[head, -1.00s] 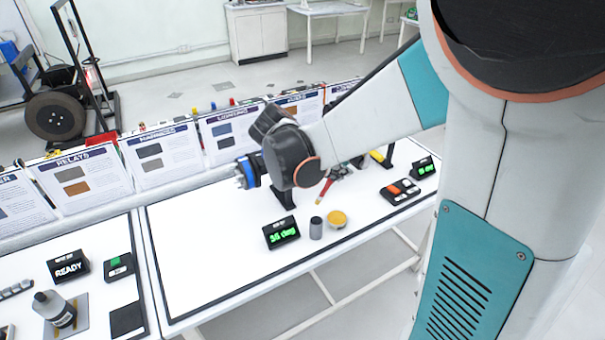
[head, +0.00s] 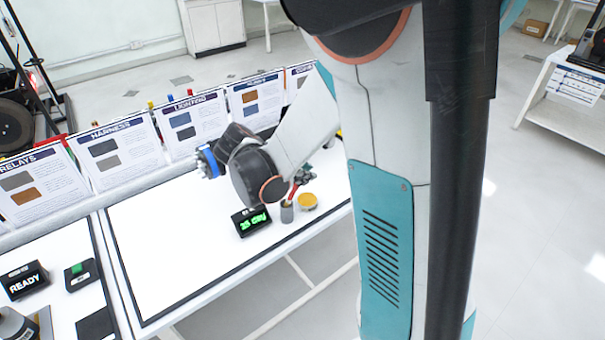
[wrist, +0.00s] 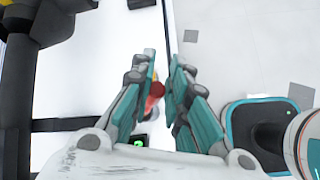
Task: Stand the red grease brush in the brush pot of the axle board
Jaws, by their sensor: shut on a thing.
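The red grease brush (head: 293,191) is held tilted in my gripper (head: 303,176), with its lower end at the mouth of the grey brush pot (head: 287,214). I cannot tell from this angle whether the tip is inside the pot or just above or behind it. In the wrist view the red handle (wrist: 153,94) shows between the two teal fingers of my gripper (wrist: 163,58). The pot stands upright on the white axle board (head: 170,255). My wrist hides part of the board.
A yellow round tin (head: 308,201) stands close to the right of the pot. A black display with green characters (head: 251,220) is close to its left. Upright label cards (head: 186,124) line the back edge. The board's left half is clear.

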